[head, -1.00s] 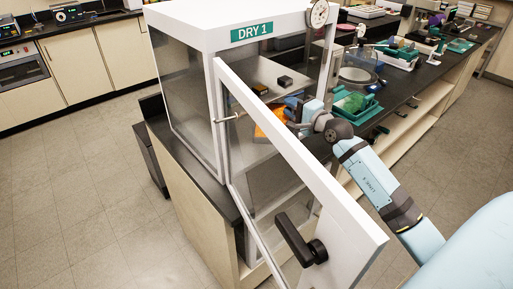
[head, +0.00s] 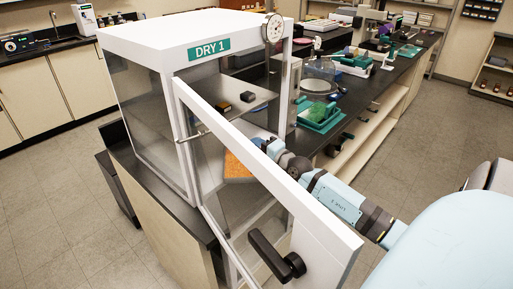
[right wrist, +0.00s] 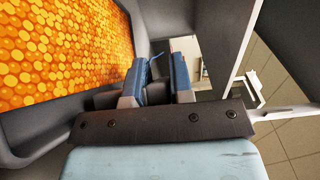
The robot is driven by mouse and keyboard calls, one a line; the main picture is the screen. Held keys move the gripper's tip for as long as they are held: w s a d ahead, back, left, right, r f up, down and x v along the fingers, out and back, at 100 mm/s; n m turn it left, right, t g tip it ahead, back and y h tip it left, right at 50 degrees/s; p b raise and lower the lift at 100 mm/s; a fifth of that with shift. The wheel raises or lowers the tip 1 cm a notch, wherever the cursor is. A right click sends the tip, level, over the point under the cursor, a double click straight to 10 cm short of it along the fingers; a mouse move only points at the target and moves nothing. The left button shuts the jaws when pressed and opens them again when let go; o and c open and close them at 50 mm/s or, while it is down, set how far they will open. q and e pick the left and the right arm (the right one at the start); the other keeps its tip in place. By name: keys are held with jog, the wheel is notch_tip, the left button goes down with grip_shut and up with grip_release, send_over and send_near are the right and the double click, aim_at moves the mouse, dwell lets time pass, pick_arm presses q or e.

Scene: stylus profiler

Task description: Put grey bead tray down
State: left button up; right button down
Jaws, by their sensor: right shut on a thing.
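The grey bead tray (head: 238,167) is full of orange beads. In the head view it is seen partly behind the open cabinet door, below the shelf. My right gripper (head: 260,144) is shut on the tray at its right side. In the right wrist view the orange beads (right wrist: 55,50) and the grey rim fill the left side, with my right gripper (right wrist: 158,78) beside them. The grip itself is partly hidden, and I cannot tell whether the tray's underside touches anything. My left gripper is not in view.
The white DRY 1 cabinet (head: 180,38) stands on a black bench. Its open door frame (head: 270,165), with a black handle (head: 278,258), slants across in front of my right arm. Small yellow and black blocks (head: 248,97) lie on the shelf. A green tray (head: 320,117) stands on the bench behind.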

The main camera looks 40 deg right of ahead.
jog(key=c, duration=1.4)
grip_release()
jog(key=shift+f, duration=0.15)
jog(key=shift+c, duration=0.2)
jog(key=o, duration=0.4)
jog(key=shift+o, duration=0.2)
